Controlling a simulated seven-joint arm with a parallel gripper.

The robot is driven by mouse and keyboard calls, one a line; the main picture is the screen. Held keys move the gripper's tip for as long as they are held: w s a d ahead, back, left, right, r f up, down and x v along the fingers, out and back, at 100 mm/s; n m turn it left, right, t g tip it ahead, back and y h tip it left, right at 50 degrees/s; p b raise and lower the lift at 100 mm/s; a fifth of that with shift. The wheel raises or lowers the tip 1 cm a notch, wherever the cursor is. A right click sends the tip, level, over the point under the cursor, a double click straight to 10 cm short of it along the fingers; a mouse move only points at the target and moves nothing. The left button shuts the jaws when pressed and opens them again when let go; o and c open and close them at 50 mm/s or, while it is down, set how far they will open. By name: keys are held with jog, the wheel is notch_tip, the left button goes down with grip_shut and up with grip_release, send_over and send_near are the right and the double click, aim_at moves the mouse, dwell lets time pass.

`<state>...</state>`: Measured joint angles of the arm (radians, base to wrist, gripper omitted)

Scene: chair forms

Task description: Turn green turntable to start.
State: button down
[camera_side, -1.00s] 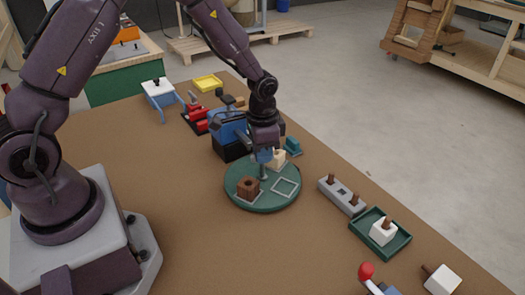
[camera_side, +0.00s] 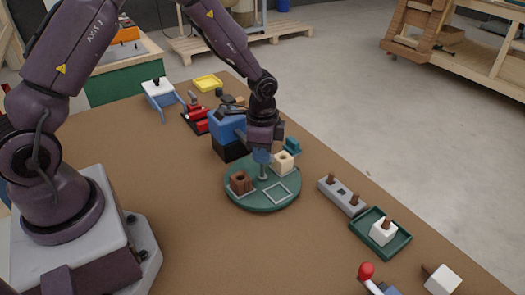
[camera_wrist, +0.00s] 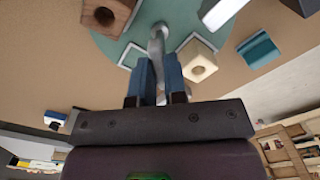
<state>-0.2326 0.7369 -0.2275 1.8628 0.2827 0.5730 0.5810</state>
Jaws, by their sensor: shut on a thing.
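The green turntable (camera_side: 247,201) lies flat on the brown table, a round disc with outlined squares on it. A dark brown block with a hole (camera_side: 241,183) stands on its left part and a cream block with a hole (camera_side: 283,163) on its back right part. The front outlined square (camera_side: 277,193) is empty. My gripper (camera_side: 262,165) points down over the disc, its blue fingers shut on the grey upright handle (camera_side: 263,173) near the middle. In the wrist view the fingers (camera_wrist: 155,85) sit on both sides of the handle (camera_wrist: 158,45).
A blue and black device (camera_side: 228,135) stands close behind the turntable. A teal block (camera_side: 292,145) lies at its back right. A grey peg holder (camera_side: 342,195) and a green tray (camera_side: 376,247) with a white block stand to the right. Bare table lies in front.

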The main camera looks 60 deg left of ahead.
jog(key=shift+r, duration=0.1)
dwell(0.3)
jog(key=c, duration=1.2)
grip_release()
jog(key=shift+o, duration=0.2)
notch_tip(320, 180, up, 13)
